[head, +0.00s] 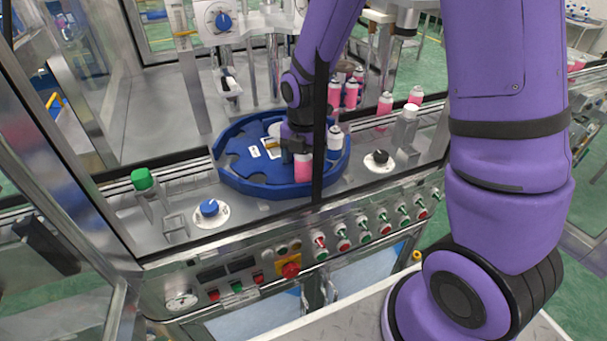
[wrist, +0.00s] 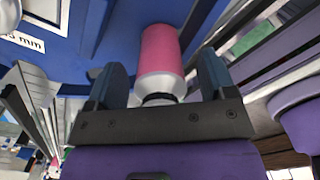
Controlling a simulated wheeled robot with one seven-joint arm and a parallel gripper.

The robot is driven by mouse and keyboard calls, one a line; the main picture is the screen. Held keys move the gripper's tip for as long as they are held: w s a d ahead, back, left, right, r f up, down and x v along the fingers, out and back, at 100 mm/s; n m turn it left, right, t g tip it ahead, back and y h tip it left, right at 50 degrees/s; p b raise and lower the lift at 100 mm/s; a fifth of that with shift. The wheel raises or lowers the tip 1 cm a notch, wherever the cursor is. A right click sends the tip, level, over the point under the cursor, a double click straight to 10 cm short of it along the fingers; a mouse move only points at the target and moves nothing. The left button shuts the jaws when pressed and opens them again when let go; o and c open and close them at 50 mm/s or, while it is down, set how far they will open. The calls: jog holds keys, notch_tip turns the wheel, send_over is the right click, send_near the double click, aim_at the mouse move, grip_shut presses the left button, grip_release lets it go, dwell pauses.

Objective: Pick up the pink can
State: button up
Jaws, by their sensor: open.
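A pink can (head: 303,167) with a white top stands in the blue round turntable (head: 235,178), near its front right edge. In the wrist view the pink can (wrist: 161,58) sits between the two open fingers of my gripper (wrist: 162,85), with space showing beside it. In the head view my gripper (head: 297,143) is at the top of this can and covers its upper part. I cannot tell whether either finger touches it.
Another white-topped can (head: 335,142) stands just right on the turntable. Several pink cans (head: 352,92) stand behind. A dark upright post (head: 320,130) is close by. A blue knob (head: 209,208), a green-capped bottle (head: 146,186) and a black knob (head: 380,157) are on the metal deck.

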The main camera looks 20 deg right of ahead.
jog(key=c, duration=1.2)
jog(key=shift+c, duration=0.2)
jog(key=shift+r, duration=0.15)
notch_tip(320, 180, up, 10)
jog(key=shift+f, duration=0.1)
jog(key=shift+r, duration=2.5)
jog(key=shift+s, duration=0.15)
